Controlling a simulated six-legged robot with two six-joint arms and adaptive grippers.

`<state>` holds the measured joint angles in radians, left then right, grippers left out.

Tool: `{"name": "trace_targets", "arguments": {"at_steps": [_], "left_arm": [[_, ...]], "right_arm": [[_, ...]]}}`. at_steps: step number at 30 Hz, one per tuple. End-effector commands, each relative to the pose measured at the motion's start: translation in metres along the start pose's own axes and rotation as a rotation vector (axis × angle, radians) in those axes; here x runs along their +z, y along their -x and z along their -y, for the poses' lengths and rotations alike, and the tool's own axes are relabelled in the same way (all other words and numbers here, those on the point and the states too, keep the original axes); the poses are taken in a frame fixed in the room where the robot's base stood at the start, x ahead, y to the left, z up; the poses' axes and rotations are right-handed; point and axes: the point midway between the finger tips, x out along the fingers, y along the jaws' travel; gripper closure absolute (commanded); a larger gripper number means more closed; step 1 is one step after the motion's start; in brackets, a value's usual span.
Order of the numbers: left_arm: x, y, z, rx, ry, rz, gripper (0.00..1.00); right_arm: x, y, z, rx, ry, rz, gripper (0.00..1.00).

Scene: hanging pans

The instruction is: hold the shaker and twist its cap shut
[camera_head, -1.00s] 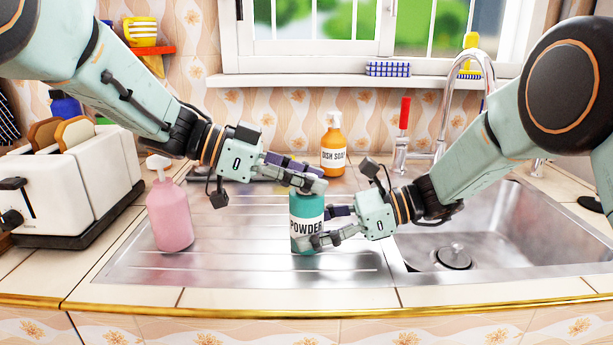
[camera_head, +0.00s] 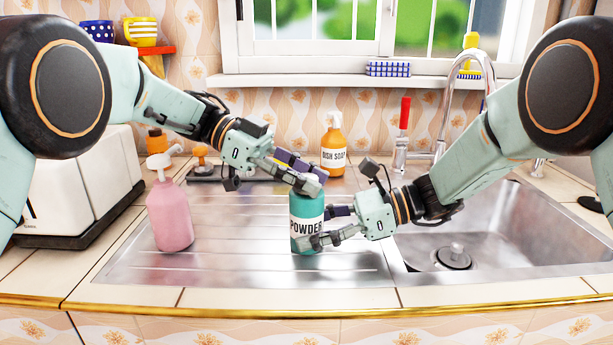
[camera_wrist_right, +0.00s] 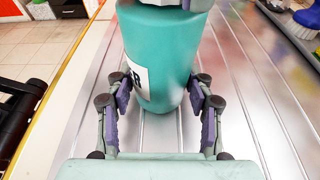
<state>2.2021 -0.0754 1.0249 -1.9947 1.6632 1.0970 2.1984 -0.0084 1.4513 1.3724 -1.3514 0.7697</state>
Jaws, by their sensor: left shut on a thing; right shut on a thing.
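The teal shaker (camera_head: 307,226) with a white "POWDER" label stands upright on the ribbed steel drainboard. My right gripper (camera_head: 325,226) is shut around the shaker's body from the right. In the right wrist view, the fingers press on both sides of the teal body (camera_wrist_right: 165,60). My left gripper (camera_head: 306,177) reaches down from the upper left and is shut on the cap at the shaker's top. The cap is mostly hidden by the left fingers; a grey part (camera_wrist_right: 197,4) at the shaker's top shows at the upper edge of the right wrist view.
A pink pump bottle (camera_head: 170,212) stands left on the drainboard. An orange dish soap bottle (camera_head: 333,147) stands behind the shaker. The sink basin (camera_head: 500,225) with its tap (camera_head: 447,110) is to the right. A white toaster (camera_head: 85,190) is at the left, partly behind my arm.

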Motion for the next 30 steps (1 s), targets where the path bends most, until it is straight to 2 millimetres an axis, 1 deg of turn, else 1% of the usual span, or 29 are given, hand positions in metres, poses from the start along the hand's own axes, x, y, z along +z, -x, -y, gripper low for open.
{"name": "trace_targets", "arguments": {"at_steps": [8, 9, 17, 18, 26, 28, 30], "left_arm": [[-0.001, 0.0, 0.0, 0.001, -0.003, -0.001, 1.0], [-0.001, 0.0, 0.0, 0.001, -0.003, 0.0, 0.68], [-0.001, 0.0, 0.0, 0.0, -0.001, 0.0, 0.46], [0.0, 0.0, 0.0, 0.0, -0.001, 0.0, 0.45], [0.0, 0.001, 0.0, 0.0, 0.0, 0.0, 0.45], [0.0, 0.004, 0.0, -0.001, -0.001, 0.0, 0.45], [0.0, 0.012, 0.0, -0.001, -0.001, -0.001, 0.45]], "right_arm": [[-0.001, 0.0, -0.001, 0.002, -0.001, -0.002, 0.8], [-0.001, 0.0, -0.001, 0.002, -0.001, -0.002, 0.8], [-0.001, 0.0, 0.0, 0.001, -0.001, -0.002, 0.8], [-0.001, 0.0, 0.0, 0.001, -0.001, -0.002, 0.8], [-0.001, 0.0, 0.0, 0.001, -0.001, -0.001, 0.8], [-0.001, 0.0, 0.0, 0.001, -0.001, -0.001, 0.8], [-0.001, 0.0, 0.0, 0.001, -0.001, -0.001, 0.8]]}}
